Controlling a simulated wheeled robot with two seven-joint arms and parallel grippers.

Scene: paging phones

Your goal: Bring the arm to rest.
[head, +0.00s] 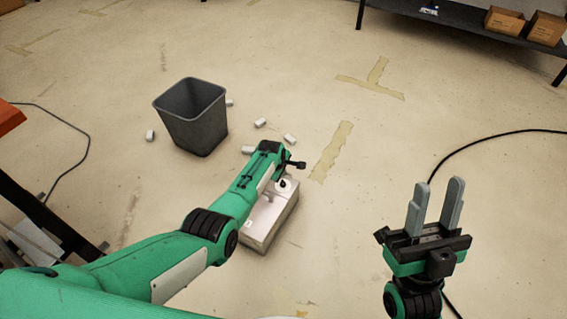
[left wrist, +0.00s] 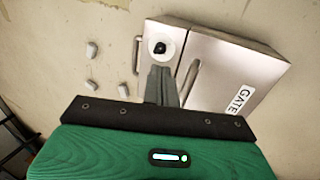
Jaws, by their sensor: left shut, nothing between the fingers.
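My left arm reaches out over a pale metal box (head: 262,232) on the floor. Its gripper (left wrist: 161,72) is shut and empty in the left wrist view; its fingertips are hard to make out in the head view. A round white disc with a dark centre (left wrist: 160,47) is on the box, just past the fingertips. I cannot tell whether they touch it. My right gripper (head: 434,205) is open and empty at the right, fingers pointing up.
A grey bin (head: 203,125) stands beyond the box, with several small white pieces (head: 289,139) on the floor around it. A dark shelf with cardboard boxes (head: 505,20) is at the far right. A black cable (head: 490,138) lies right. The middle floor is mostly clear.

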